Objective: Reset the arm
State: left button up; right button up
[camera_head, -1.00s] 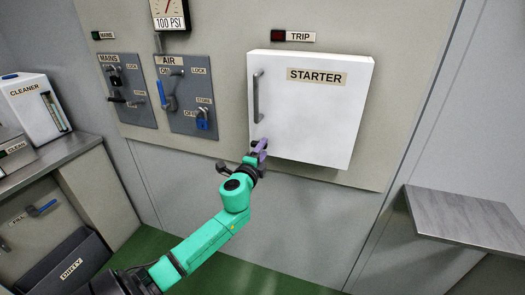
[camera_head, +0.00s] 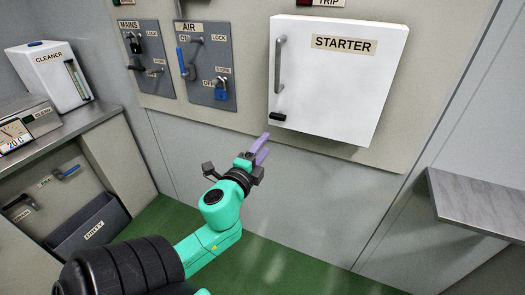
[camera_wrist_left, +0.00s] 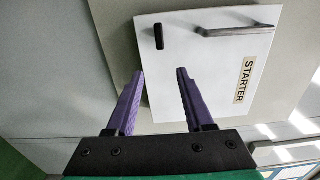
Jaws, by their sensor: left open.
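My left arm is green, and its left gripper (camera_head: 260,148) has purple fingers. It hangs in front of the wall panel, just below the lower left corner of the white STARTER cabinet (camera_head: 350,75), apart from it. In the left wrist view the left gripper (camera_wrist_left: 159,78) is open with nothing between its fingers. The STARTER cabinet (camera_wrist_left: 210,55) lies beyond the fingertips there, its door shut, with a grey bar handle (camera_wrist_left: 235,30) and a small black catch (camera_wrist_left: 158,36). My right gripper is in neither view.
MAINS (camera_head: 145,60) and AIR (camera_head: 205,65) switch panels are on the wall left of the cabinet; a blue padlock (camera_head: 221,91) hangs on AIR. A grey shelf (camera_head: 480,205) juts out at right. A counter with a CLEANER box (camera_head: 50,78) stands at left. The green floor is clear.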

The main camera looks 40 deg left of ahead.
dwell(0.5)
pick_arm(q)
jog(key=s+a+f+n+g+h, duration=0.1)
jog(key=s+f+n+g, duration=0.15)
jog(key=f, duration=0.85)
jog(key=s+a+f+n+g, duration=0.1)
jog(key=f+g, duration=0.2)
jog(key=f, duration=0.8)
jog(key=s+a+f+n+g+h, duration=0.1)
jog(key=f+n+g, duration=0.1)
jog(key=f, duration=1)
jog(key=s+d+f+n+g+h, duration=0.15)
jog(key=s+d+f, duration=0.25)
jog(key=s+f, duration=0.4)
jog(key=s+d+f+n+g+h, duration=0.1)
jog(key=s+d+f+n+g, duration=0.3)
jog(key=f, duration=0.6)
jog(key=s+d+f+g, duration=0.1)
jog(key=s+d+f, duration=0.1)
jog(key=s, duration=0.3)
jog(key=s+d+f+g+h, duration=0.1)
jog(key=s+d+f, duration=0.1)
jog(key=s, duration=0.3)
jog(key=s+d+f+n+g, duration=0.1)
jog(key=s+d+f, duration=0.1)
jog(key=s+f, duration=0.2)
jog(key=shift+s+f, duration=0.15)
jog(key=shift+s, duration=0.9)
